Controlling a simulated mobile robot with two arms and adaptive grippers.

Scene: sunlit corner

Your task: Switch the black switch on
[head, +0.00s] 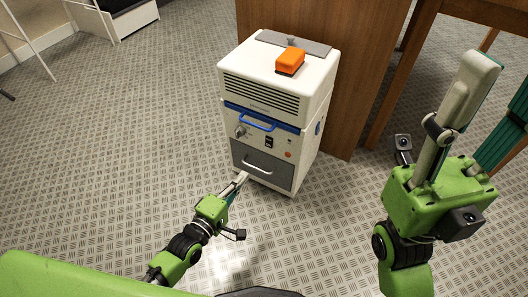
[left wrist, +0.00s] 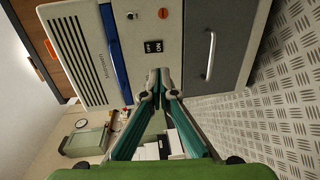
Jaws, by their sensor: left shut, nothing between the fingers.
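The black switch (head: 268,142) is a small dark rectangle on the front of a white machine (head: 231,85), below its blue handle. In the left wrist view, the switch (left wrist: 153,46) appears turned sideways with small white marks. I cannot tell which way it is set. My left gripper (head: 243,176) is shut and empty in front of the machine's lower grey drawer. In the left wrist view, its fingertips (left wrist: 160,82) show below the switch, apart from it in the picture. My right gripper (head: 503,80) is open and empty at the right, far from the machine.
A knob (head: 240,131), a red button (head: 288,155) and a drawer handle (head: 258,168) share the front panel. An orange object (head: 290,60) lies on the machine's top. A brown wooden panel (head: 345,70) stands behind it. The metal floor (head: 130,130) is clear at left.

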